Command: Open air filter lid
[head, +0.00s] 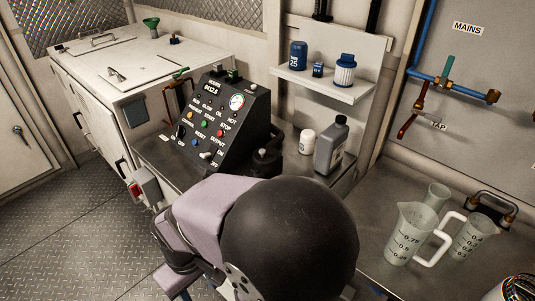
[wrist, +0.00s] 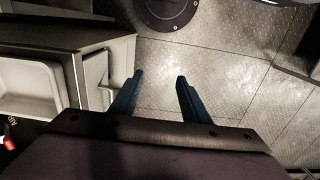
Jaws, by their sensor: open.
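No part in view is clearly marked as the air filter lid. In the head view my arm fills the lower middle, and the gripper is hidden.
A black control box (head: 222,125) stands on the bench. A shelf (head: 335,84) holds blue-and-white containers, with a grey bottle (head: 331,148) below. Measuring jugs (head: 409,235) stand at right. The wrist view shows a dark round floor fitting (wrist: 168,10) and a light basin (wrist: 28,88).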

